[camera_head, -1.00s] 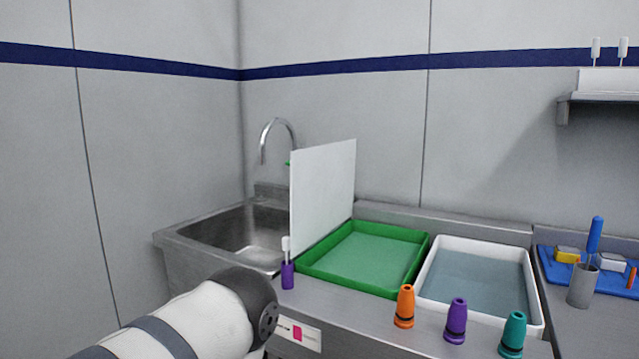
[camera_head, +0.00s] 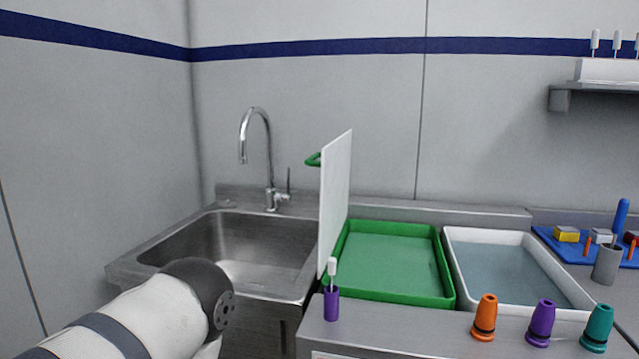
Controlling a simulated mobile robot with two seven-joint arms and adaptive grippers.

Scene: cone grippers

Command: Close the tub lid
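The tub is a green tray (camera_head: 443,289) on the steel counter, right of the sink. Its lid (camera_head: 335,203) is a thin white panel standing upright along the tub's left side, so the tub is open. A green handle (camera_head: 313,160) sticks out from the lid's left face, near the top, over the sink side. My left arm comes in at the lower left, in front of the sink; its gripper is out of frame or hidden. My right gripper is not in view.
The steel sink (camera_head: 150,252) with a tall faucet (camera_head: 268,160) lies left of the lid. A purple holder (camera_head: 331,304) with a white-topped stick stands at the tub's front left corner. Orange (camera_head: 485,316), purple (camera_head: 541,322) and teal (camera_head: 597,327) cones stand before the white water tub (camera_head: 456,234).

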